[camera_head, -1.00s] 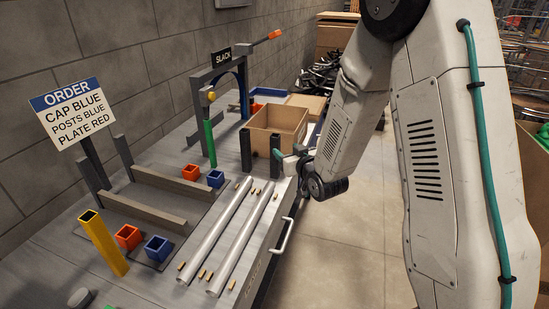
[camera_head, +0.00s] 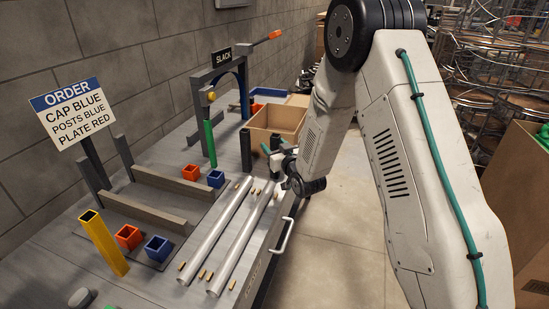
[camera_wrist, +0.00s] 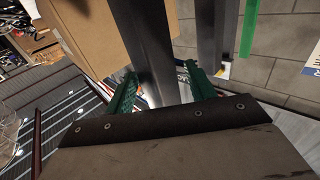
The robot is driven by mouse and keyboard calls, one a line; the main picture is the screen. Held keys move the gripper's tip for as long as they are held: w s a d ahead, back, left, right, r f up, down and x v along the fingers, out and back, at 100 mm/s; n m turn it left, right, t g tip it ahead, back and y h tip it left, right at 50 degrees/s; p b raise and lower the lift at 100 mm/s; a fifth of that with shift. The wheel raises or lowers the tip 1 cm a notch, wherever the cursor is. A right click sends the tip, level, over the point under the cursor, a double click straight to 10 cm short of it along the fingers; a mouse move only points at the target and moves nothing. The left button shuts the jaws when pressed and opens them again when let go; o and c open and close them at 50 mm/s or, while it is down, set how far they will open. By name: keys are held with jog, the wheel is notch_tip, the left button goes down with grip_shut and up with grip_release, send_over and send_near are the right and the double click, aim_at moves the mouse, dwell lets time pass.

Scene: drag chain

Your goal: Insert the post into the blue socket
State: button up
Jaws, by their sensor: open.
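Two dark grey posts stand upright in front of the wooden box: the left post (camera_head: 246,150) and the right post (camera_head: 275,141). My gripper (camera_head: 277,155) is at the right post and partly covers it. In the wrist view my gripper (camera_wrist: 162,88) has its green fingers apart, with one dark post (camera_wrist: 148,45) showing between them and the other post (camera_wrist: 214,40) to the right. Whether a finger touches is unclear. Blue sockets stand on the bench: one at the front (camera_head: 158,249) and one farther back (camera_head: 216,179). Both look empty.
Orange-red sockets (camera_head: 128,237) (camera_head: 190,172) stand beside the blue ones. A yellow square tube (camera_head: 104,243) leans at front left. A green upright (camera_head: 210,143) belongs to the frame signed SLACK. Two pale rods (camera_head: 217,237) and small brass pins lie at the bench's right edge.

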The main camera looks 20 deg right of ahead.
jog(key=c, duration=1)
